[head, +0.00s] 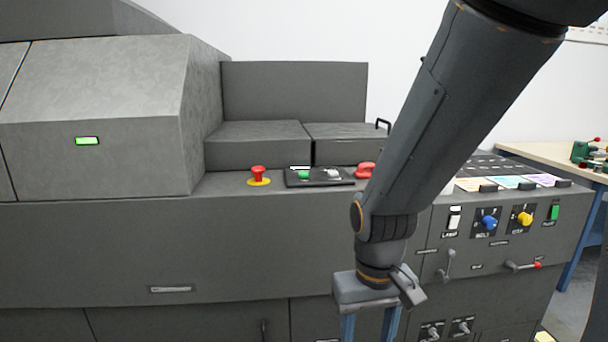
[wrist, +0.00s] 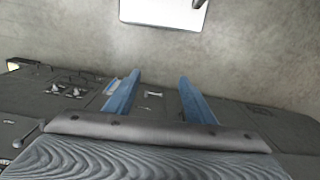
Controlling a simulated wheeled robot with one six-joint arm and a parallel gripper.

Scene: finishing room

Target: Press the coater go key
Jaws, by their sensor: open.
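A black key panel (head: 336,180) lies on the machine's ledge, with a green key (head: 304,175) at its left and a white key (head: 333,173) beside it. Another green switch (head: 554,212) is on the right front panel. The labels are too small to tell which is the coater go key. My gripper (head: 368,328) is open and empty, pointing down in front of the machine, below and right of the key panel. Its blue fingers also show in the wrist view (wrist: 157,92), apart with nothing between them.
The right front panel has a blue knob (head: 488,222), a yellow knob (head: 524,218) and levers. My arm crosses the right of the head view.

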